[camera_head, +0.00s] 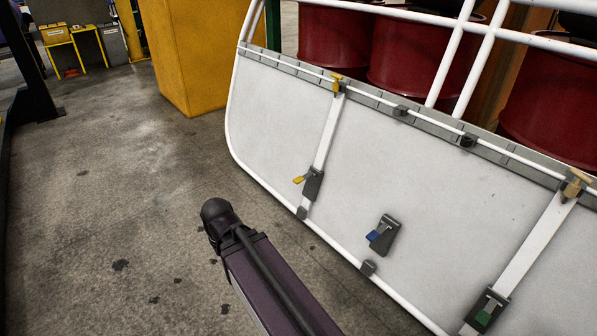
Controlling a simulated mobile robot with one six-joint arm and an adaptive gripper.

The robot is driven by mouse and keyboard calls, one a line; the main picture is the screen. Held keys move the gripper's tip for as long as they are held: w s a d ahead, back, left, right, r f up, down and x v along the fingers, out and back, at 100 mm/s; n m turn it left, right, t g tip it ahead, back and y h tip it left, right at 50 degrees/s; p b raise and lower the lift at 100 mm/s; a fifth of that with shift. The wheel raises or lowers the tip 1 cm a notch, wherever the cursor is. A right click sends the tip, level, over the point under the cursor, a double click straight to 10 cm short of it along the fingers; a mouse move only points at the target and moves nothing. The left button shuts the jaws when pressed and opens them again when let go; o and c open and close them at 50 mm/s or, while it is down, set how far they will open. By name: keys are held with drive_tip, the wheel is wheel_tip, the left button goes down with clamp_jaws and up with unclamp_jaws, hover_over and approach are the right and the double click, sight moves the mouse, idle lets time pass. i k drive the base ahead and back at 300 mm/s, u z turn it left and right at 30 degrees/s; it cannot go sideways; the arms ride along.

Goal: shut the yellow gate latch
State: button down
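The yellow gate latch (299,180) is a small yellow lever on a dark grey body (313,185), low on a white upright strip of the white gate panel (265,110). Its lever sticks out to the left of the body; I cannot tell for sure whether it is open or shut. A similar latch with a blue lever (373,237) is to its lower right, and one with a green lever (484,317) is at the bottom right. My arm shows at the bottom centre, below and left of the yellow latch. My gripper is not in view.
White tube rails frame the panel, with yellowish clips (336,84) on the top rail. Red drums (430,58) stand behind it. A big yellow block (198,50) stands left of the gate. The concrete floor at left is mostly clear; a dark post (35,75) stands at the far left.

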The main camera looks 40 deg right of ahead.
sight(300, 179)
drive_tip(key=z, duration=0.4)
drive_tip(key=i, duration=0.6)
drive_tip(key=z, duration=0.85)
drive_tip(key=i, duration=0.55)
drive_tip(key=z, duration=0.3)
